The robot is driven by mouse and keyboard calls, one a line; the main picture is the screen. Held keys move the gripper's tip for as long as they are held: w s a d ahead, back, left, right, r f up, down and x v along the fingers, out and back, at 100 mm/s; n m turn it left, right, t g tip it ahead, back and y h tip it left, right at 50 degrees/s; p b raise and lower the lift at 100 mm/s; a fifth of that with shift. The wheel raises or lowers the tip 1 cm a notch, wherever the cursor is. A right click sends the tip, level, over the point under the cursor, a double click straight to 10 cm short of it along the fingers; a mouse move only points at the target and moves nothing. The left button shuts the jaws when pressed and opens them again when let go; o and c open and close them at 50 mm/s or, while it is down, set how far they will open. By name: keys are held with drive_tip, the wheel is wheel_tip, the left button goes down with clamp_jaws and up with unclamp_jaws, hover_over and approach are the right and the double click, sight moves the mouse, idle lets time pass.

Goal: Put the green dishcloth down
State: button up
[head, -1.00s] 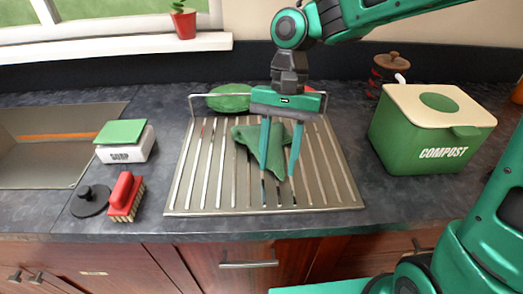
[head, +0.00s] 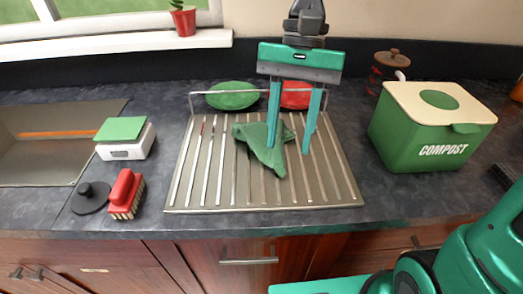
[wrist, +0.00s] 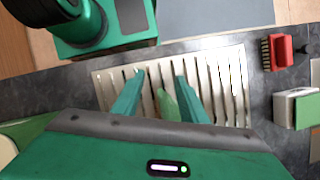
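The green dishcloth (head: 258,146) lies crumpled on the metal drying rack (head: 205,190), a little above its middle. My gripper (head: 289,149) is over the rack with its fingers pointing down and spread apart. In the head view, its left finger overlaps the cloth and its right finger is to the right of it. In the wrist view, my gripper (wrist: 158,77) shows open, with part of the dishcloth (wrist: 167,106) in the gap between the fingers and the rest hidden. The fingers do not appear closed on the cloth.
Behind the rack are a green dish (head: 233,96) and a red dish (head: 296,96). The compost bin (head: 419,137) stands right. A soap box (head: 127,146), red brush (head: 126,191) and black stopper (head: 91,198) are left, near the sink (head: 45,145).

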drive_tip(key=c, duration=0.7)
drive_tip(key=shift+w+a+f, duration=0.1)
drive_tip(key=shift+w+a, duration=0.05)
drive_tip(key=shift+w, duration=0.15)
clamp_jaws()
drive_tip(key=shift+w+a+f+b, duration=0.15)
drive_tip(key=shift+w+a+f, duration=1)
drive_tip(key=shift+w, duration=1.35)
drive_tip(key=shift+w+a+f+b, duration=0.2)
drive_tip(key=shift+w+a+f, duration=0.6)
drive_tip(key=shift+w+a, duration=1.2)
drive_tip(key=shift+w+a+f+b, duration=0.15)
drive_tip(key=shift+w+a+f, duration=0.75)
drive_tip(key=shift+w, duration=2.05)
drive_tip(key=shift+d+f, duration=0.1)
drive_tip(key=shift+f, duration=0.05)
